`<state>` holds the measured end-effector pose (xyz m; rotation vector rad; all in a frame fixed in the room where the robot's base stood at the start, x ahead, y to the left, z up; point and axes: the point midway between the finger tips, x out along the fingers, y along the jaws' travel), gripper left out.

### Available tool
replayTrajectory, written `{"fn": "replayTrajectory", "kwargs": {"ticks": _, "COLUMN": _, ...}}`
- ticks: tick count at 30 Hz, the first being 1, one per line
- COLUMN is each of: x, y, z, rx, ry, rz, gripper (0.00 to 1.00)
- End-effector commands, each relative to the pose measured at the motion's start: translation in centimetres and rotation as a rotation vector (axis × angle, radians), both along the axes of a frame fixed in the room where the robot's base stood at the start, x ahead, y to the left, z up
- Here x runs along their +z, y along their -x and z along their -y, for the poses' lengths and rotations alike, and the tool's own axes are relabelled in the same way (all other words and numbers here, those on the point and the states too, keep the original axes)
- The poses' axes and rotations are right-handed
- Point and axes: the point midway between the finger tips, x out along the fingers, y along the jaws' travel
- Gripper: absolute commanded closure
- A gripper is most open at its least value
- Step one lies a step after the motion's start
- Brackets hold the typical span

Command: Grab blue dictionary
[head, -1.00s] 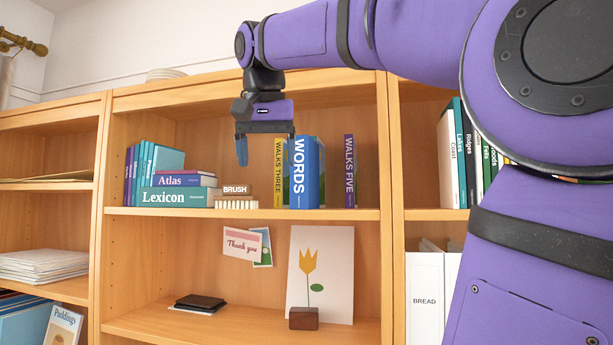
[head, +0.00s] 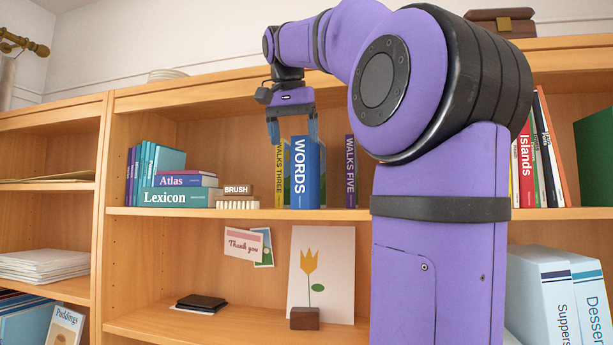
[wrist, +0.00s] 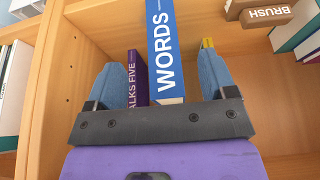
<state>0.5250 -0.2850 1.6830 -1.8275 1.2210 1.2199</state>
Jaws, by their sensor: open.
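The blue dictionary (head: 306,172), with WORDS on its spine, stands upright on the upper shelf of the middle bookcase. It also shows in the wrist view (wrist: 163,45), between the two fingertips and closer to the right one. My gripper (head: 293,138) is open and empty, with its fingers pointing down at the level of the book's top. In the wrist view my gripper (wrist: 162,75) has one blue finger on each side of the dictionary. I cannot tell how far the fingers reach past the spine.
The yellow WALKS THREE (head: 279,175) stands close left of the dictionary. The purple WALKS FIVE (head: 350,172) stands to its right across a gap and shows beside the left finger (wrist: 134,75). A brush (head: 238,203) and the Lexicon stack (head: 170,197) are farther left. The bookcase top board (head: 200,87) is overhead.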

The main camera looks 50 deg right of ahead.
Motion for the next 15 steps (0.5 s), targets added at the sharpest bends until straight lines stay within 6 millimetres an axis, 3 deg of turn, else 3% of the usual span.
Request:
{"fn": "replayTrajectory", "kwargs": {"ticks": 10, "x": -0.2, "y": -1.8, "z": 4.2, "rx": -0.002, "ry": 0.0, "rz": -0.002, "gripper": 0.22}}
{"fn": "replayTrajectory", "kwargs": {"ticks": 15, "x": -2.0, "y": -1.9, "z": 4.7, "rx": 0.0, "ry": -0.001, "rz": -0.001, "gripper": 0.22}}
